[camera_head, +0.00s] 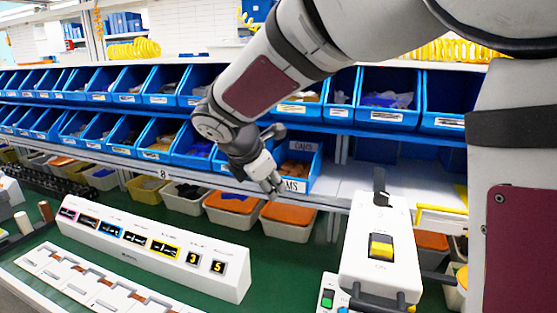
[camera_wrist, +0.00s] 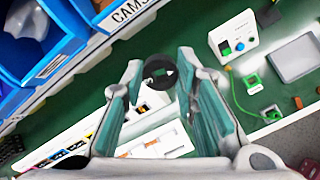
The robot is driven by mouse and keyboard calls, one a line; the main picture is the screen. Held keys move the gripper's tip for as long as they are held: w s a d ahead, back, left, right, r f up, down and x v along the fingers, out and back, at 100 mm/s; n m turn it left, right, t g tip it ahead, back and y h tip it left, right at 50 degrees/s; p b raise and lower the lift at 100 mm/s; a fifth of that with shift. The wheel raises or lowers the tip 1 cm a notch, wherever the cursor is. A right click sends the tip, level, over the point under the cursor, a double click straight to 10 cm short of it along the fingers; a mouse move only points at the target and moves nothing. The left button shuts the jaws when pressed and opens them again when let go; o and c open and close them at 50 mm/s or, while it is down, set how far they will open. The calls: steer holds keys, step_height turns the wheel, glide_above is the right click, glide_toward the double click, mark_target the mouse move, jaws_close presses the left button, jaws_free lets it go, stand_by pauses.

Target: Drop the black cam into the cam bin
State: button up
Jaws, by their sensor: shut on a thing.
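The black cam (camera_wrist: 158,72) is a dark round piece between the two fingertips of my gripper (camera_wrist: 156,78) in the wrist view. My gripper is shut on it, with teal finger pads on either side. In the head view my gripper (camera_head: 272,185) is just in front of the lower shelf, at the left part of the cam bin's front, and the cam cannot be made out there. The cam bin (camera_head: 316,170) is blue with a white CAMS label, partly covered by my gripper, and holds brownish pieces. Its labelled front (camera_wrist: 130,14) shows at the top of the wrist view.
Rows of blue bins (camera_head: 125,130) fill the shelves to the left. A white display panel (camera_head: 160,250) and a white switch box (camera_head: 375,240) stand on the green bench. The shelf right of the cam bin is bare.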

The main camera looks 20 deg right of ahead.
steer(key=shift+w+r+n+t, duration=0.3)
steer(key=shift+r+n, duration=0.1)
steer(key=shift+r, duration=0.45)
steer(key=shift+w+d+f, duration=0.15)
steer(key=shift+w+d, duration=0.1)
steer(key=shift+w, duration=0.25)
steer(key=shift+w+d+f+b, duration=0.5)
steer(key=shift+w+d, duration=0.95)
steer(key=shift+w, duration=0.55)
steer(key=shift+w+d+f+b, duration=0.45)
steer(key=shift+w+d, duration=0.95)
steer(key=shift+w, duration=0.55)
steer(key=shift+w+d+f+b, duration=0.5)
steer(key=shift+w+d, duration=0.95)
steer(key=shift+w, duration=0.55)
steer(key=shift+r, duration=0.1)
steer(key=o, duration=0.8)
steer(key=shift+r, duration=0.1)
